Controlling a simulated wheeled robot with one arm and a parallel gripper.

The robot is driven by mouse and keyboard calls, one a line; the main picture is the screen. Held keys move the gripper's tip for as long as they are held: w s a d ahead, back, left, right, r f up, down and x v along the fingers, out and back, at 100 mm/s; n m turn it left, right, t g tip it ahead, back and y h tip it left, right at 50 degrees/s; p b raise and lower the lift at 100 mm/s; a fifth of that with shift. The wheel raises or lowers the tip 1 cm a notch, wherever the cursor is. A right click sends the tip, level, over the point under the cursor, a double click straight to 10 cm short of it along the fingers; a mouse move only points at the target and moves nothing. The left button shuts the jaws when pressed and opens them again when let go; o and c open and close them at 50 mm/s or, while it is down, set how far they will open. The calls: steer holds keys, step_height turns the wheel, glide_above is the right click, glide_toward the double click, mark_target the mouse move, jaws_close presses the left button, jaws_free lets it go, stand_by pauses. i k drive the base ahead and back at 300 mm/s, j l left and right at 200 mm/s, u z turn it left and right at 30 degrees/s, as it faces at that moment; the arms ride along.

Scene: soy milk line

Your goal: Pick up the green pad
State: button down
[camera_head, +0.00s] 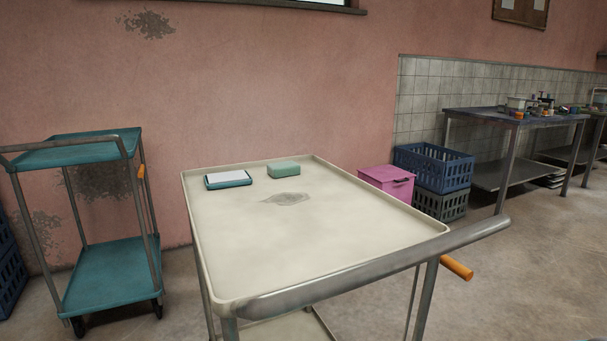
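The green pad (283,169) is a small pale-green block with rounded edges. It lies flat on the cream top of a trolley (320,222), near its far edge. Just left of it, a small gap away, lies a flat teal tray or case with a white top (228,179). My gripper is not in view, so its state and place do not show.
The trolley has a raised rim and a grey metal handle (380,266) along its near side. A teal trolley (110,272) stands at the left. A pink box (387,182) and blue crates (433,168) stand behind right. The trolley top's near part is clear.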

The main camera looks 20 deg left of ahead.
mark_target(282, 169)
steer(key=u, duration=0.95)
